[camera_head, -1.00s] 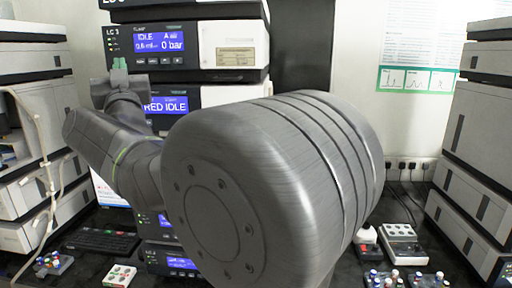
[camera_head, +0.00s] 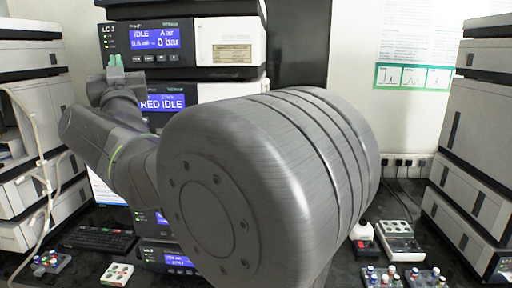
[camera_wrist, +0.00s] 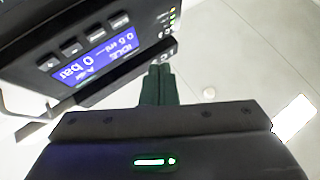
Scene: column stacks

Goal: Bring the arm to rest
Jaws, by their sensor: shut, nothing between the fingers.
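My arm fills the middle of the head view, its large grey joint in front. My gripper (camera_head: 115,62) is at the upper left of that view, with small green fingers pointing up in front of the LC 3 instrument stack (camera_head: 231,43). In the wrist view the two dark green fingers (camera_wrist: 159,85) lie together, shut and empty. The LC 3 display (camera_wrist: 97,55) shows beside them, upside down, reading IDLE and 0 bar. My arm hides much of the stack's lower part.
Grey instrument stacks stand at the left (camera_head: 32,120) and right (camera_head: 478,140). A keyboard (camera_head: 100,238), vial racks (camera_head: 50,262) and a white device with buttons (camera_head: 398,238) lie on the dark bench. A poster (camera_head: 420,45) hangs on the wall.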

